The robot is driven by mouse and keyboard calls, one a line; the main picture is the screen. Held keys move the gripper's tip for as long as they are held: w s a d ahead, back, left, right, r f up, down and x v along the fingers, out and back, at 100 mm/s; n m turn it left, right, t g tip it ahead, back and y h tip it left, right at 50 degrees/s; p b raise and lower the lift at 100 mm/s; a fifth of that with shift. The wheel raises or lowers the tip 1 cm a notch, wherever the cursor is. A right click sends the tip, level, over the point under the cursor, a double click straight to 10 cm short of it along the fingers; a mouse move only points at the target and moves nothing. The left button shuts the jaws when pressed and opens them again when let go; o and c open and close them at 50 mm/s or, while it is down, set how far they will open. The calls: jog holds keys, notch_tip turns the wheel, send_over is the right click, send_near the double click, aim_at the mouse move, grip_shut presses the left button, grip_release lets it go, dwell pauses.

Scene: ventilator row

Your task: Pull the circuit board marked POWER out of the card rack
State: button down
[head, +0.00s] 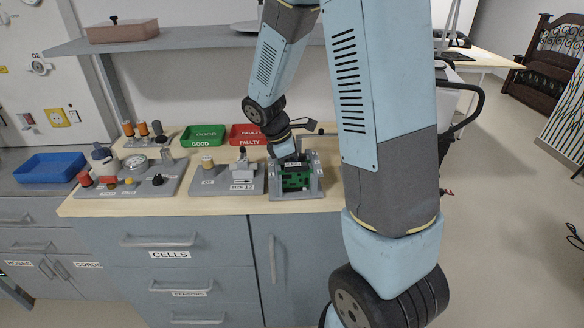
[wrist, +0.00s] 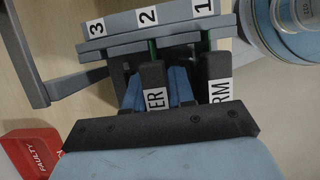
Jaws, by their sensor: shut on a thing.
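The card rack (head: 318,182) stands near the front edge of the wooden worktop in the head view, with a green circuit board (head: 295,180) showing in it. In the wrist view the rack's bar (wrist: 160,31) is marked 3, 2 and 1. The POWER board's dark handle (wrist: 152,76), its label showing only "ER", lines up with mark 2. My gripper (wrist: 155,88) has its blue fingers on both sides of this handle, shut on it. Green board edge shows between handle and bar. A second dark handle (wrist: 217,68), label ending "RM", lines up with mark 1. Slot 3 shows no handle.
Green GOOD (head: 203,135) and red FAULTY (head: 247,134) bins stand behind the rack. A grey fixture (head: 215,181) stands close to the rack's left. A shelf (head: 190,41) hangs above. My arm hides the worktop right of the rack.

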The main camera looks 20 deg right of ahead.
jog(key=shift+r, duration=0.2)
jog(key=shift+r, duration=4.05)
